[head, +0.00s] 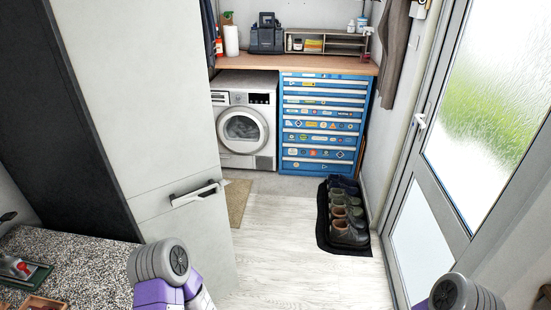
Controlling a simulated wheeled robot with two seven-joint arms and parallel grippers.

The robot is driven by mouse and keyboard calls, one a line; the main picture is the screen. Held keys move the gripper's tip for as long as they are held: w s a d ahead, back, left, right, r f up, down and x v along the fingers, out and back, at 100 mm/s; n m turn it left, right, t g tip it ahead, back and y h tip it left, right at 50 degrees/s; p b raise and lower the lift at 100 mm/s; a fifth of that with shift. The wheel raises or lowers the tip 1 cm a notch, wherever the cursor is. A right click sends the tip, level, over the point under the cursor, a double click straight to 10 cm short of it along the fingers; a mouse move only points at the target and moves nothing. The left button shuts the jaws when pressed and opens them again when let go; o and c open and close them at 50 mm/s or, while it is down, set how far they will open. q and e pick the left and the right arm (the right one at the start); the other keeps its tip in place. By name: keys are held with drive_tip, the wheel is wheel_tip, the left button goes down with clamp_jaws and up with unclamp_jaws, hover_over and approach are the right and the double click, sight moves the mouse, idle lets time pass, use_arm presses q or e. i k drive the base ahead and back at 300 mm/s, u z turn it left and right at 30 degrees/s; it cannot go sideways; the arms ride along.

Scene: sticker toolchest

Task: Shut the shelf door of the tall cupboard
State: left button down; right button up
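The tall cupboard (130,90) fills the left of the head view, with a pale grey front and a dark side (60,130). A seam crosses the pale front low down, and a white bar handle (195,193) sits near it at the right edge. I cannot tell which panel is the shelf door, or whether it stands ajar; no shelf interior shows. Grey and purple links of my arms show at the bottom, the left one in front of the lower cupboard. Neither gripper is in view.
A speckled worktop (75,262) with small tools lies at the bottom left. Pale floor (300,250) is clear in the middle. Boots on a black tray (326,240) stand by the right wall. A glazed door (455,180) is at the right; a washing machine (242,128) and blue drawer chest (320,122) stand behind.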

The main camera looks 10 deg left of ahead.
sight(140, 69)
drive_tip(key=z, duration=0.05)
drive_tip(key=i, duration=1.15)
drive_tip(key=u, duration=0.8)
